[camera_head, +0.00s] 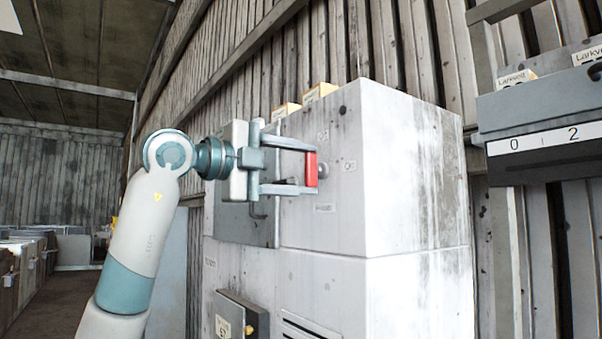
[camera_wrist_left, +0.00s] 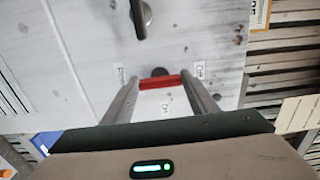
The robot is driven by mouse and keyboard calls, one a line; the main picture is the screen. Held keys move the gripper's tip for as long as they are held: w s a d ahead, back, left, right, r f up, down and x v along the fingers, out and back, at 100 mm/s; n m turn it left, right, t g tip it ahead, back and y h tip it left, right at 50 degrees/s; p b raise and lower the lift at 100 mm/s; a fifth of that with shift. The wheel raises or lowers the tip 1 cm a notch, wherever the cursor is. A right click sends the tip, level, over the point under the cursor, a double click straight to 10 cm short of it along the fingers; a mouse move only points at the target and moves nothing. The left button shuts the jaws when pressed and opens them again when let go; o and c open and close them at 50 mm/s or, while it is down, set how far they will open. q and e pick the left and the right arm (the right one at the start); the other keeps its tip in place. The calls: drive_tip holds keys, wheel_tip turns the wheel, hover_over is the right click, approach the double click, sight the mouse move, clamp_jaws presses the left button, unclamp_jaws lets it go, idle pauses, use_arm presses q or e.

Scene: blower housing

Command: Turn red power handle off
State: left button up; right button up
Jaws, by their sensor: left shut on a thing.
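The red power handle (camera_head: 311,170) is on the front face of a white metal cabinet (camera_head: 345,215) in the head view. It stands upright there, beside a round grey pivot (camera_head: 323,170). My left gripper (camera_head: 309,166) has one finger above the handle and one below, shut on its two ends. In the left wrist view the red handle (camera_wrist_left: 160,82) lies crosswise between the two fingers, just below a dark round pivot (camera_wrist_left: 160,72). My right gripper is not in view.
A dark grey panel (camera_head: 232,222) is behind my left gripper on the cabinet front. A dark lever (camera_wrist_left: 140,18) shows in the left wrist view. A grey box (camera_head: 540,115) marked 0 and 2 hangs at right. Open floor lies at far left.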

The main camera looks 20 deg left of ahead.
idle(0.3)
use_arm(q)
drive_tip(key=o, duration=1)
drive_tip(key=shift+a, duration=0.1)
drive_tip(key=shift+o, duration=0.2)
drive_tip(key=b+v, duration=0.3)
drive_tip(key=v, duration=1.4)
drive_tip(key=shift+b, duration=0.3)
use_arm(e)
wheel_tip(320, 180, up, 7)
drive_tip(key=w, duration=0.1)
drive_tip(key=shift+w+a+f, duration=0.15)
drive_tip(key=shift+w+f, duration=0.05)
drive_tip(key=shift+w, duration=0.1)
use_arm(q)
drive_tip(key=shift+s+a+f, duration=0.1)
